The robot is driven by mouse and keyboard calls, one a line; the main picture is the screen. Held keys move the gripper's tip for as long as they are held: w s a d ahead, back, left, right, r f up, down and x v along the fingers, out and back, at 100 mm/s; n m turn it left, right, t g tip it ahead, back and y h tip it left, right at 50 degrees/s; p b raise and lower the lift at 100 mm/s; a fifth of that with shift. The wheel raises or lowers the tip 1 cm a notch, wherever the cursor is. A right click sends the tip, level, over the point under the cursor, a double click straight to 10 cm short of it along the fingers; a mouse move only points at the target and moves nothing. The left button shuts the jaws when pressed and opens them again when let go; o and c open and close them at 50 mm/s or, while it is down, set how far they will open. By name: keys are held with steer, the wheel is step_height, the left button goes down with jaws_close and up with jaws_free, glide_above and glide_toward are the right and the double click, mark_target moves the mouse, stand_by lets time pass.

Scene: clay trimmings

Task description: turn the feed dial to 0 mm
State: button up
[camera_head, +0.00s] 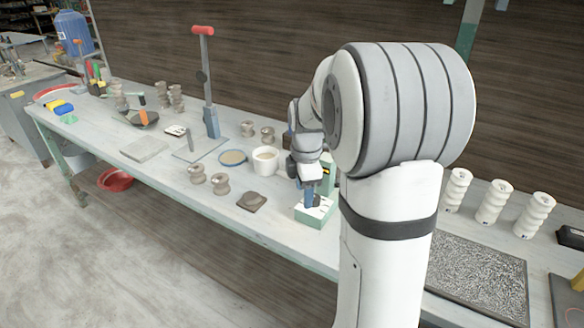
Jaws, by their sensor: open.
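A small box with a pale top and green sides (315,213) stands at the front edge of the bench, beside my arm. My gripper (311,198) points down at its top, with dark and blue finger parts just over or against it. The jaws are open. I cannot tell whether the fingers touch anything. The feed dial cannot be made out; the gripper covers much of the box top, and no scale or 0 mm mark is readable.
A white cup (265,161), a brown clay lump (251,201) and clay spools (221,184) stand left of the box. A lever press with a red handle (203,31) rises behind them. White insulators (494,201) and a speckled tray (480,276) are at right. My arm hides the bench between.

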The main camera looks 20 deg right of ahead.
mark_target(315, 197)
steer(key=w+d+n+p, duration=0.1)
steer(key=w+d+n, duration=0.1)
steer(key=w+d+n+p, duration=0.1)
steer(key=w+d+n, duration=0.1)
steer(key=w+d+n+p, duration=0.1)
steer(key=w+d+n, duration=0.1)
steer(key=shift+w+d+f+n+g, duration=0.1)
steer(key=shift+f+n+g, duration=0.2)
steer(key=shift+n, duration=0.1)
steer(key=shift+f, duration=0.35)
steer(key=shift+f+p, duration=0.6)
steer(key=shift+f, duration=3)
